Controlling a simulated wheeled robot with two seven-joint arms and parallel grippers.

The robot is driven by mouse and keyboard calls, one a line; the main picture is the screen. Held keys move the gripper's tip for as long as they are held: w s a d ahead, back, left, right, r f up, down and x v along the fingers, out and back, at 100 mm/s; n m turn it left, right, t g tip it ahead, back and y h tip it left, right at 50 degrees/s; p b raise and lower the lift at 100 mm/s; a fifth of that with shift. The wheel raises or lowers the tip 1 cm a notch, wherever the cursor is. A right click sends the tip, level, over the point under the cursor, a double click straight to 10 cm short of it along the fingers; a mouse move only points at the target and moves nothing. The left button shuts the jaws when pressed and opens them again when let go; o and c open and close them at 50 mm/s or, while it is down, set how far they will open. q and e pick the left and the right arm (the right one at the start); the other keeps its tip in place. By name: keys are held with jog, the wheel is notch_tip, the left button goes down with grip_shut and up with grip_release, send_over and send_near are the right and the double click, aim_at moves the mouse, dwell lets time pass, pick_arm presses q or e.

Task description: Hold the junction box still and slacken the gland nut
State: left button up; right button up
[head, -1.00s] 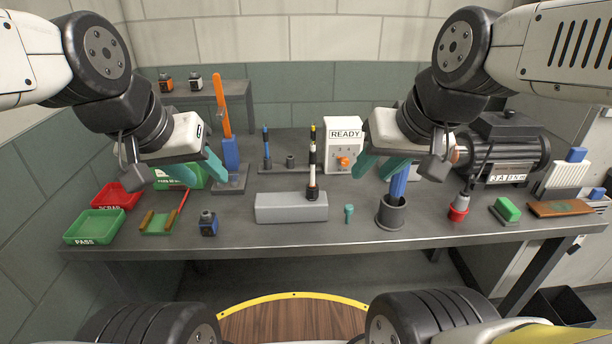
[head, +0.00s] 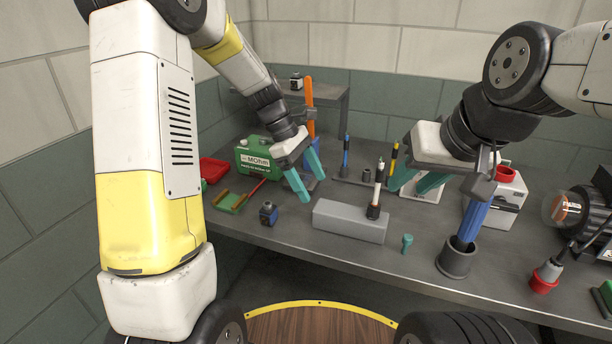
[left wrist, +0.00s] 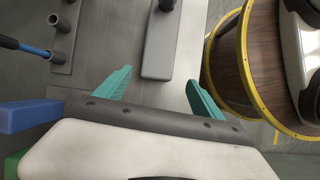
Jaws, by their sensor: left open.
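I cannot single out a junction box or gland nut with certainty. A motor-like machine (head: 592,215) is cut off at the right edge. A small dark box with a blue front (head: 268,213) sits near the bench's front left. My left gripper (head: 310,188) is open and empty above the bench, left of a grey block (head: 350,220). In the left wrist view its teal fingers (left wrist: 160,92) are spread with bare bench between them, and the block (left wrist: 160,45) lies beyond. My right gripper (head: 409,188) has its fingers apart and empty, left of a blue-handled tool (head: 472,222) standing in a grey cup.
A white-and-black rod (head: 377,195) stands at the grey block. A teal peg (head: 407,243) is in front. An orange-handled tool (head: 309,92) stands behind my left gripper. A green box (head: 267,157) and red tray (head: 213,170) are at left. A red-based item (head: 545,277) stands right.

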aim_at(323, 205)
pick_arm(q)
jog(key=shift+n, duration=0.5)
jog(key=shift+w+x, duration=0.2)
jog(key=shift+x, duration=4.95)
jog(key=shift+f, duration=0.1)
jog(key=c, duration=1.7)
